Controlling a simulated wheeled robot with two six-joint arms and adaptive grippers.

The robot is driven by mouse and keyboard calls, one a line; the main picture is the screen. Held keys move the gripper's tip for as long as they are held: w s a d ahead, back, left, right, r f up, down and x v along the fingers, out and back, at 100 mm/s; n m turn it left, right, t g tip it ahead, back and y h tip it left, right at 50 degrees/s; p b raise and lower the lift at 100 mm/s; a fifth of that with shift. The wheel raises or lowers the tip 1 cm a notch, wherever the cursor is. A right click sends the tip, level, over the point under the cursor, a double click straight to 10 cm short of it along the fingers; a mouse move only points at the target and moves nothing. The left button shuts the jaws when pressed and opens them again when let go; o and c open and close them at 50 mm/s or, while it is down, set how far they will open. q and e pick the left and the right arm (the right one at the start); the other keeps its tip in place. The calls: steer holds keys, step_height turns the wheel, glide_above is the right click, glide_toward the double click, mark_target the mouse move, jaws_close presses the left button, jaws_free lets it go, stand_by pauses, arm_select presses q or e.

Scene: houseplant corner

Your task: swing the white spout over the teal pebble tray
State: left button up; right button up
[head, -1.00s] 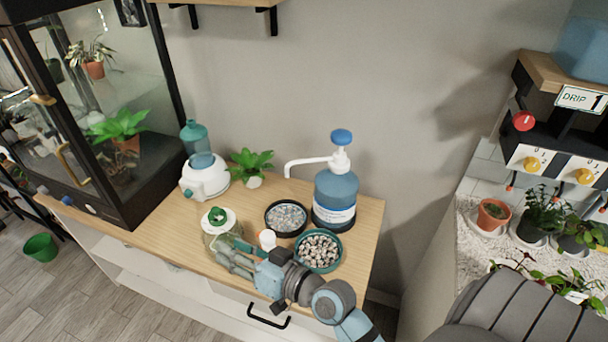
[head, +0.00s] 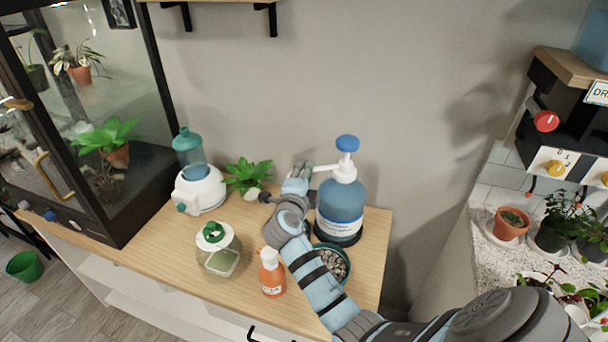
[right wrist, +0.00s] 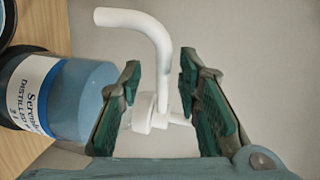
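The blue bottle (head: 341,208) stands upright near the counter's back right, with a white pump and blue cap. Its white spout (head: 324,168) points left; my gripper hides its tip in the head view. In the right wrist view the spout (right wrist: 158,45) is whole, with its bent end beyond my fingers. My right gripper (head: 299,174) is open at the spout, and its two fingers (right wrist: 160,98) stand on either side of the spout's inner part, with gaps. The teal pebble tray (head: 347,261) sits in front of the bottle, partly hidden by my right arm. My left gripper is out of view.
An orange bottle with a white top (head: 271,275) stands left of the tray. A glass jar (head: 219,250), a white device with a teal tank (head: 200,188) and a leafy plant (head: 246,176) stand further left. A glass cabinet (head: 90,140) bounds the left side.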

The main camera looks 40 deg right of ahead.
steer(key=b+x, duration=0.1)
steer(key=x, duration=0.1)
steer(key=shift+w+d+f, duration=0.15)
steer(key=shift+w+f, duration=0.1)
steer(key=shift+w, duration=0.1)
steer(key=shift+d+r, duration=0.1)
steer(key=shift+r, duration=0.05)
steer(key=shift+s+r, duration=0.25)
steer(key=shift+s, duration=0.05)
jaws_close()
